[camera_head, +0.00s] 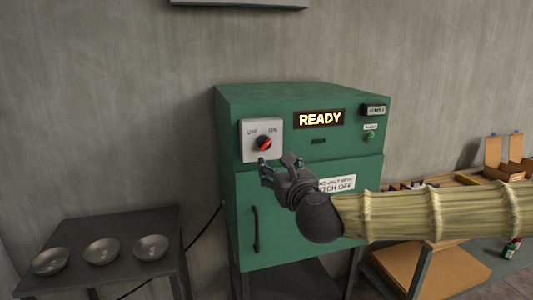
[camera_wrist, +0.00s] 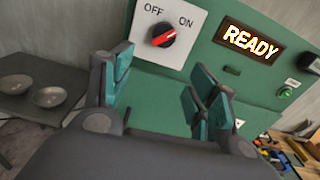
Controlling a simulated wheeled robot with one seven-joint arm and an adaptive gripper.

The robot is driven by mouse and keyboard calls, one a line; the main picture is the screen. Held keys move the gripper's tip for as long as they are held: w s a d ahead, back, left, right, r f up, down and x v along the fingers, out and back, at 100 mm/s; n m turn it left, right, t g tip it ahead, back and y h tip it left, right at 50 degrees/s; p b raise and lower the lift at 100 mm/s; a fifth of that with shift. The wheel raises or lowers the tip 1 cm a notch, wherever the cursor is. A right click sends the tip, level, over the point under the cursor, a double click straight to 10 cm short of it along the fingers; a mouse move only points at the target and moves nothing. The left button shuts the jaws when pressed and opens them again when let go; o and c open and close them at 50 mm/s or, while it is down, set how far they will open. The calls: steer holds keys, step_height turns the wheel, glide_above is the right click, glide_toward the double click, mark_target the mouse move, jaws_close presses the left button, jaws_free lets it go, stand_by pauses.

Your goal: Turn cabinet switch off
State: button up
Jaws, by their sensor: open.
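The green cabinet (camera_head: 300,215) stands against the wall. On its upper left is a white switch plate (camera_head: 250,146) marked OFF on the left and ON on the right. The red and black rotary switch (camera_head: 264,143) shows clearly in the wrist view (camera_wrist: 164,36); its red pointer slants up to the right, toward ON. A display (camera_head: 320,119) reads READY and is lit. My gripper (camera_head: 272,170) is open and empty, in front of the cabinet just below the switch plate. In the wrist view its fingers (camera_wrist: 155,90) are spread, with the switch beyond them, apart from it.
A grey table (camera_head: 75,232) with several metal bowls (camera_head: 102,250) stands at the left. A green button (camera_head: 370,135) is at the cabinet's right. A door handle (camera_head: 255,229) is below the gripper. A bench with boxes (camera_head: 503,172) is at the right.

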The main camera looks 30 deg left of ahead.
mark_target(266, 146)
steer(key=shift+m, duration=0.3)
steer(key=w+a+p, duration=0.1)
steer(key=w+a, duration=0.1)
steer(key=w+a+r+p, duration=0.1)
steer(key=w+a, duration=0.1)
steer(key=w+a+r+p, duration=0.1)
steer(key=w+a+p, duration=0.1)
steer(key=a, duration=0.1)
steer(key=shift+p+x, duration=0.35)
steer(key=shift+x, duration=0.55)
steer(key=shift+f, duration=0.1)
steer(key=shift+c, duration=0.4)
steer(key=c, duration=0.9)
